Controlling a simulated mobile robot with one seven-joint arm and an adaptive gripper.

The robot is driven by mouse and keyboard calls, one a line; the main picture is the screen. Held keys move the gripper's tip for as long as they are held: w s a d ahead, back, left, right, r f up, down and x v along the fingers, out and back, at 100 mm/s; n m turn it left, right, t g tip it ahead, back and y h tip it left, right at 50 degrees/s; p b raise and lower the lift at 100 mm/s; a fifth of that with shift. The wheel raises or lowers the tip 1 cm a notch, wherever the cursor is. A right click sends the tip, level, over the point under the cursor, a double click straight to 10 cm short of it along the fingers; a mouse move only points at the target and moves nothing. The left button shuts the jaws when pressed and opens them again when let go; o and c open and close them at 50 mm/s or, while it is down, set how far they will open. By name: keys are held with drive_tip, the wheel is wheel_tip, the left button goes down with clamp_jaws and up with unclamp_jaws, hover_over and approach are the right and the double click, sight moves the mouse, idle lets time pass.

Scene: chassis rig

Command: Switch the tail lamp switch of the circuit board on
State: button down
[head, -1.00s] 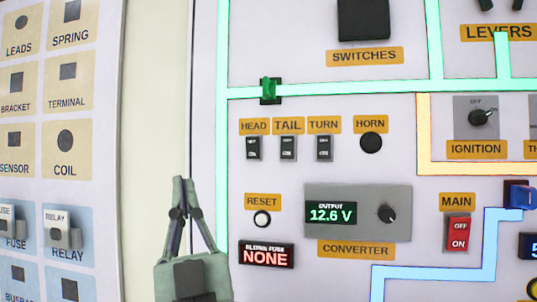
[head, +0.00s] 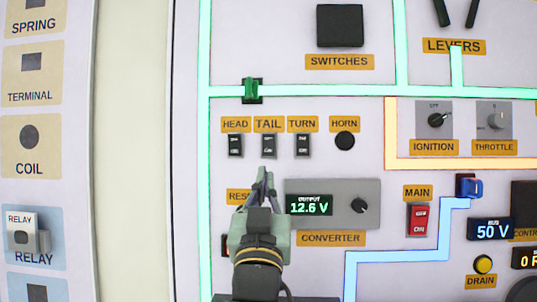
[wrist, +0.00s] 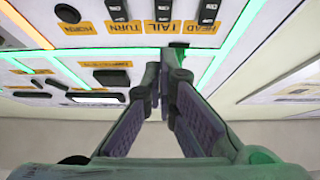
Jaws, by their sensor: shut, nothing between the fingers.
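The tail lamp switch (head: 269,145) is a small black rocker under the orange TAIL label (head: 269,124), between the head switch (head: 235,145) and the turn switch (head: 303,145). Its rocker position is too small to tell. My gripper (head: 265,172) is shut and empty, with its tips just below the tail switch in the head view. In the wrist view, the panel appears upside down; the tail switch (wrist: 163,10) is at the top edge, partly cut off, and my fingertips (wrist: 165,58) point toward the panel near it. Contact cannot be told.
The horn button (head: 345,140) is right of the switches. The converter box (head: 300,228) stands out to the right of my gripper. My gripper partly hides the RESET area. A green slider (head: 251,89) is above the switches, and the red main switch (head: 419,220) is farther right.

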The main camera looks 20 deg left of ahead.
drive_tip(key=p, duration=0.4)
approach(270, 141)
wheel_tip(270, 141, up, 4)
drive_tip(key=shift+w+a+f, duration=0.15)
drive_tip(key=shift+w, duration=0.45)
drive_tip(key=shift+w+a+f, duration=0.1)
drive_tip(key=shift+w+a, duration=0.05)
drive_tip(key=shift+w, duration=0.45)
drive_tip(key=shift+w+a+f+p, duration=0.2)
drive_tip(key=shift+w+p, duration=0.2)
drive_tip(key=shift+w, duration=0.2)
drive_tip(key=shift+f, duration=0.1)
drive_tip(key=shift+w+f+t+b, duration=0.4)
drive_tip(key=shift+f+t+b, duration=0.1)
drive_tip(key=shift+b, duration=0.55)
drive_tip(key=shift+w+a+r, duration=0.1)
drive_tip(key=shift+w+r, duration=0.05)
drive_tip(key=shift+r, duration=0.25)
